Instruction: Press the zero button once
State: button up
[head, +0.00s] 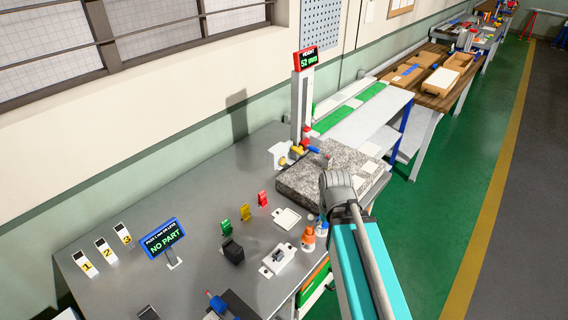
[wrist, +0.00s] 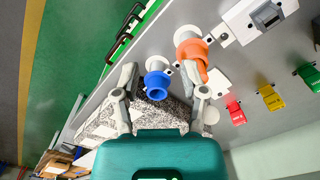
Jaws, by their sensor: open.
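My gripper (wrist: 160,80) is open in the wrist view, with its two fingers apart and empty. A blue round cup-like part (wrist: 157,85) shows between the fingers; contact cannot be told. An orange part (wrist: 191,50) stands beside it, also in the head view (head: 308,238). The height gauge (head: 301,100) stands behind the granite block (head: 318,180), its red-framed display (head: 306,58) reading 52 mm. A white plate with a grey switch-like piece (head: 278,258) lies on the bench, also in the wrist view (wrist: 262,18). No button marked zero can be read.
Green (head: 245,212), yellow (head: 226,227) and red (head: 262,198) tags stand on the grey bench (head: 190,215). A blue-framed sign (head: 165,238) reads NO PART. Numbered stands (head: 104,250) are at left. A black block (head: 233,252) sits near the middle. Bare bench lies behind the tags.

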grip_shut()
dwell(1.2)
